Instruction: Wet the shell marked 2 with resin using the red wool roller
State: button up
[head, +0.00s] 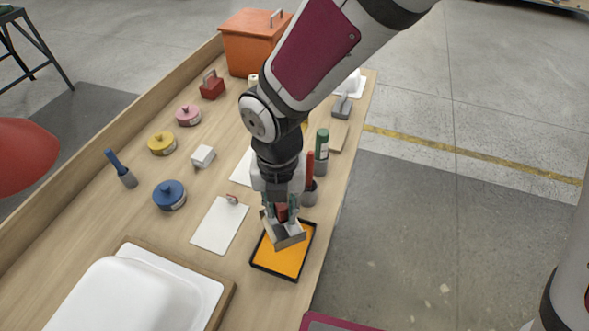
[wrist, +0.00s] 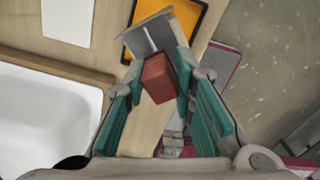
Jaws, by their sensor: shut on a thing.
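My gripper (head: 281,211) is shut on a red-handled tool with a broad grey head (head: 287,237). In the wrist view its red block handle (wrist: 158,78) sits between the green finger pads and the flat grey head (wrist: 150,37) points away from me. I see no wool on it. The head overlaps a black-rimmed tray (head: 254,265) of orange-yellow liquid or lining; I cannot tell if it touches. A large white shell (head: 125,300) lies at the lower left, partly out of frame, and shows in the wrist view (wrist: 45,115). No number 2 is readable.
Upright red (head: 310,168) and green (head: 322,143) handles stand close behind my gripper. A white clipboard (head: 220,226) lies left of the tray. Blue (head: 169,194), yellow (head: 162,143) and pink (head: 188,115) tins stand farther left. An orange box (head: 250,45) is at the back.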

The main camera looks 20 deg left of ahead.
aim_at(282, 219)
jog(key=shift+f+b, duration=2.9)
jog(key=shift+f, duration=1.25)
notch_tip(282, 219, up, 4)
jog(key=p, duration=0.3)
jog(key=shift+s+r+p, duration=0.1)
jog(key=shift+r+p, duration=0.05)
jog(key=shift+p, duration=0.2)
notch_tip(282, 219, up, 2)
jog(key=shift+r+p, duration=0.2)
jog(key=shift+p, duration=0.8)
